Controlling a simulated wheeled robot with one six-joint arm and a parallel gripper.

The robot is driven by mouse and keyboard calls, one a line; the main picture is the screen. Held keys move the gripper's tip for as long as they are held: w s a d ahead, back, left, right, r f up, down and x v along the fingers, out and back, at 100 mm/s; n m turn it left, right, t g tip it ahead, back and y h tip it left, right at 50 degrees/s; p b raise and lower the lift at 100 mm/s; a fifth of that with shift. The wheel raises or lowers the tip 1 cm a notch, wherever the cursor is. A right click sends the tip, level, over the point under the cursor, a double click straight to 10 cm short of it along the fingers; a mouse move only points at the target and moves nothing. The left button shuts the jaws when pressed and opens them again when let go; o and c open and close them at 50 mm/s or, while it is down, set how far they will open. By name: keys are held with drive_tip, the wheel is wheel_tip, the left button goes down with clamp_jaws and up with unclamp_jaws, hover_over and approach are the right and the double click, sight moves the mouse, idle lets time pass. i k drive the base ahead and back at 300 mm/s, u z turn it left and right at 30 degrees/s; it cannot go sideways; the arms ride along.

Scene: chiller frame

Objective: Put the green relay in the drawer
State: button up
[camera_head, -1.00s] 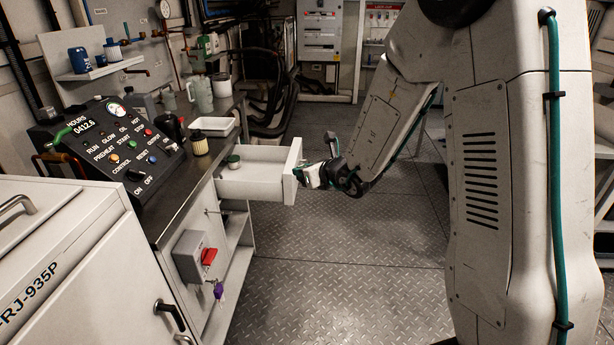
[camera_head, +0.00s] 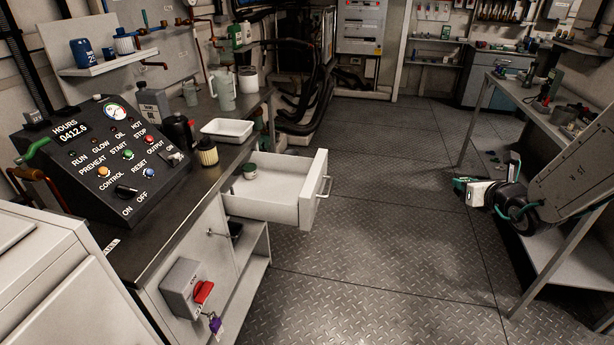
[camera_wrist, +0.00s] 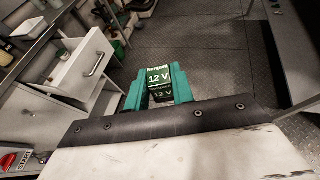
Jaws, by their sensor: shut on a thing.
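The green relay (camera_wrist: 159,78), a dark green block marked "12 V", is between the teal fingers of my gripper (camera_wrist: 158,88) in the wrist view. My gripper is shut on it. In the head view my gripper (camera_head: 480,187) is at the right, above the floor and well apart from the drawer; the relay is hard to make out there. The white drawer (camera_head: 312,190) is pulled out from the bench at the centre, with its top open. It also shows at upper left in the wrist view (camera_wrist: 84,68). A small green-lidded jar (camera_head: 250,172) stands at its back left.
The dark bench top (camera_head: 196,186) holds a white tray (camera_head: 228,130), a yellow-bodied jar (camera_head: 207,153) and mugs. A control panel (camera_head: 97,160) is at the left. A second bench (camera_head: 500,88) stands at the right. The floor between is clear.

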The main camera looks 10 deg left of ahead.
sight(248, 194)
drive_tip(key=z, duration=0.15)
drive_tip(key=i, duration=0.65)
drive_tip(key=u, duration=0.5)
drive_tip(key=i, duration=0.6)
drive_tip(key=u, duration=0.7)
